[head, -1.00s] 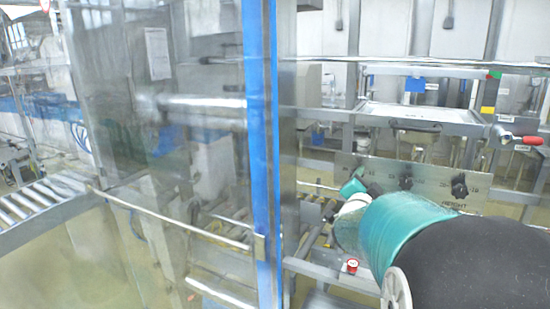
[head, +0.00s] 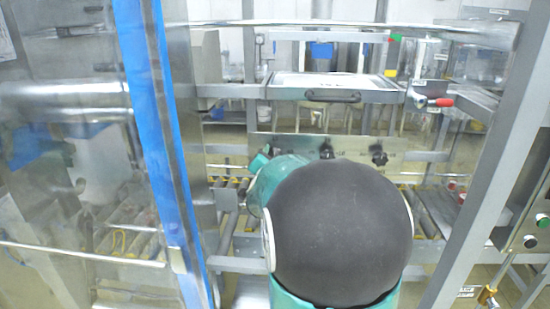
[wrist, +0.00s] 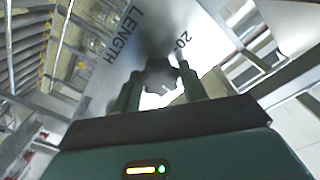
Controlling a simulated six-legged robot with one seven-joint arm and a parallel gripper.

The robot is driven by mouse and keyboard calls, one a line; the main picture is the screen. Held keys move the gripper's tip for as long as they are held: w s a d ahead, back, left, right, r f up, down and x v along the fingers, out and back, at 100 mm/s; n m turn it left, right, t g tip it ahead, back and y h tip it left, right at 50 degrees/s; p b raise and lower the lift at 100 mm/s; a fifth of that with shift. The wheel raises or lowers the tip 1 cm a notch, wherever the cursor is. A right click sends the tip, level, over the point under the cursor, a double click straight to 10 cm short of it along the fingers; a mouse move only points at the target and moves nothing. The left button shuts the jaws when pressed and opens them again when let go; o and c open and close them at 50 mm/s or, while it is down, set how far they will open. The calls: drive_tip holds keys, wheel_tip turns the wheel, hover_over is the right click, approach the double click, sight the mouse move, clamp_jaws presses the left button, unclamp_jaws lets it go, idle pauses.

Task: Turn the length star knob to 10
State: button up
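In the wrist view a dark lobed star knob (wrist: 158,76) sits on a pale metal panel (wrist: 165,25) printed LENGTH and "20". My gripper (wrist: 161,84) has its two green fingers apart, one on each side of the knob. Whether they touch it is unclear. The knob's pointer setting is not readable. In the head view the metal panel (head: 290,146) carries two dark knobs, a middle one (head: 326,148) and a right one (head: 378,155). My arm covers part of the panel and my gripper there.
A tray with a black handle (head: 333,88) is above the panel. A red-handled clamp (head: 436,102) is to its right. A blue-edged clear door (head: 160,130) stands at left, and a grey post (head: 495,160) at right. Roller conveyor sections lie below.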

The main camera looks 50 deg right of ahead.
drive_tip(key=shift+w+a+f, duration=0.15)
drive_tip(key=shift+w+f, duration=0.05)
drive_tip(key=shift+w, duration=0.4)
drive_tip(key=shift+w+a+f, duration=0.15)
drive_tip(key=shift+w, duration=0.4)
drive_tip(key=shift+c, duration=0.4)
drive_tip(key=shift+s+d+r, duration=0.2)
drive_tip(key=shift+s+d, duration=0.45)
drive_tip(key=shift+s, duration=0.1)
drive_tip(key=shift+c, duration=0.3)
drive_tip(key=shift+o, duration=0.4)
drive_tip(key=shift+s+a+r, duration=0.1)
drive_tip(key=shift+a+r, duration=0.15)
drive_tip(key=shift+r, duration=0.05)
drive_tip(key=shift+s+d+r, duration=0.1)
drive_tip(key=shift+s+d, duration=0.05)
drive_tip(key=shift+s, duration=0.15)
drive_tip(key=shift+w, duration=0.1)
